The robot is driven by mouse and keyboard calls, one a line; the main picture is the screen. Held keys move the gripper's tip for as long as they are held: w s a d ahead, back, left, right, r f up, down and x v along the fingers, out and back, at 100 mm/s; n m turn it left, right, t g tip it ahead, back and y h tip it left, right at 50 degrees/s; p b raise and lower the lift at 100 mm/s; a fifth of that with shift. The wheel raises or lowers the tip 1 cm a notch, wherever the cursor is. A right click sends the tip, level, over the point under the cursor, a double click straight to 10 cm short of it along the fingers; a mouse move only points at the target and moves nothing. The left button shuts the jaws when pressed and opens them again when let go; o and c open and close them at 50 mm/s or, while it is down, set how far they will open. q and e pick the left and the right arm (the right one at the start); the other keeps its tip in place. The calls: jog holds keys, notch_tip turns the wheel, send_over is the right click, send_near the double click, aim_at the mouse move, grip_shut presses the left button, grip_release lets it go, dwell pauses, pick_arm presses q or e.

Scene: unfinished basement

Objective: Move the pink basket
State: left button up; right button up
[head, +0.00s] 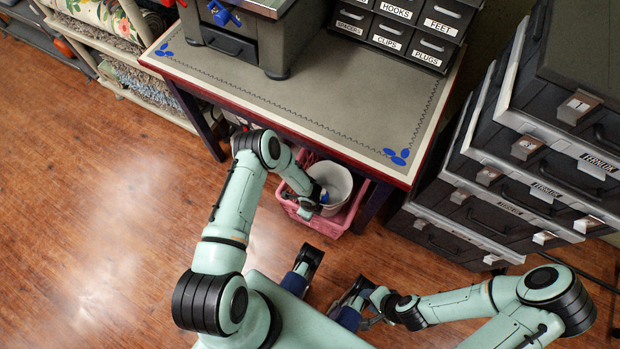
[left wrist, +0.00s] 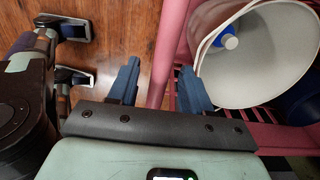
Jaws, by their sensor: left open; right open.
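The pink basket (head: 332,229) stands on the wooden floor under the front edge of the workbench, partly hidden by the tabletop and my left arm. A white bucket (head: 338,178) with a blue-and-white item inside sits in it. My left gripper (head: 312,204) is at the basket's near left side. In the left wrist view its open blue fingers (left wrist: 158,88) stand on either side of the basket's pink rim (left wrist: 168,48), without visibly closing on it. My right gripper (head: 368,307) is open, low at bottom centre, apart from the basket.
The workbench (head: 300,95) overhangs the basket, with its leg close to the right of it. Grey drawer cabinets (head: 520,165) stand at the right. Shelves with rolled rugs (head: 110,25) are at the top left. The wooden floor (head: 95,200) on the left is clear.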

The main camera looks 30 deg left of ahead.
pick_arm(q)
jog(key=shift+f+b, duration=0.35)
jog(key=shift+f, duration=1.35)
grip_shut()
